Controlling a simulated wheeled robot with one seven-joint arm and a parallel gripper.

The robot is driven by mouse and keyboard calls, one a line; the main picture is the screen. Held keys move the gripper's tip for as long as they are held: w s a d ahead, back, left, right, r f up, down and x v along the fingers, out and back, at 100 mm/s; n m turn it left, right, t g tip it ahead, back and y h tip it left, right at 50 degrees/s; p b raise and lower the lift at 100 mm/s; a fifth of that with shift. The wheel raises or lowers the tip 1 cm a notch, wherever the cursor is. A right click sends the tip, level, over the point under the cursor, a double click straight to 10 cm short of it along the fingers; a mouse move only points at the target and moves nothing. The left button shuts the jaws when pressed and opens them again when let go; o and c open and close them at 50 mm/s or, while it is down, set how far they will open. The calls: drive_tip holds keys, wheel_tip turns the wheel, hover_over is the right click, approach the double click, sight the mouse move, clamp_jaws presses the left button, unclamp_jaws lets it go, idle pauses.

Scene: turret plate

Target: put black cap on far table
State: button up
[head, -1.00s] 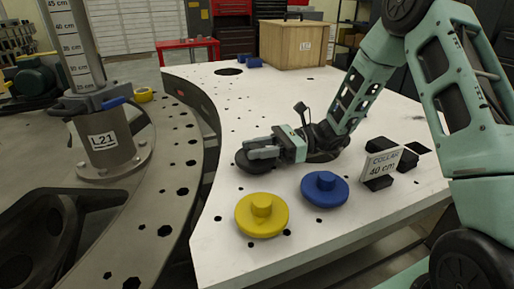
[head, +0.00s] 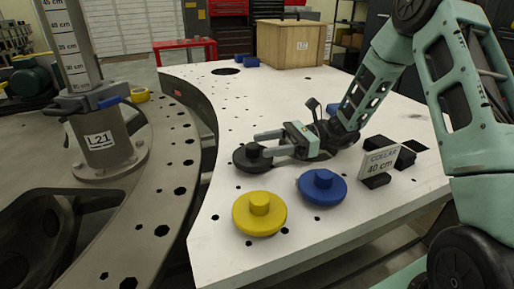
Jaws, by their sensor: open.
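The black cap (head: 245,162), a round disc with a knob on top, lies on the white plate (head: 225,110) near its left edge. My gripper (head: 261,145) is open and empty, with its two fingers pointing left. The fingertips are right at the cap's knob, one on its far side and one close to its right side. I cannot tell whether they touch it. A red table (head: 185,45) stands far back, beyond the white plate.
A yellow cap (head: 259,215) and a blue cap (head: 322,188) lie in front of my gripper. A "COLLAR 40 cm" sign (head: 380,162) stands to the right. A wooden crate (head: 290,45) sits at the plate's back. A post marked L21 (head: 100,150) stands left.

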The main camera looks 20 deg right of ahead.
drive_tip(key=shift+s+d, duration=0.15)
drive_tip(key=shift+d, duration=1.65)
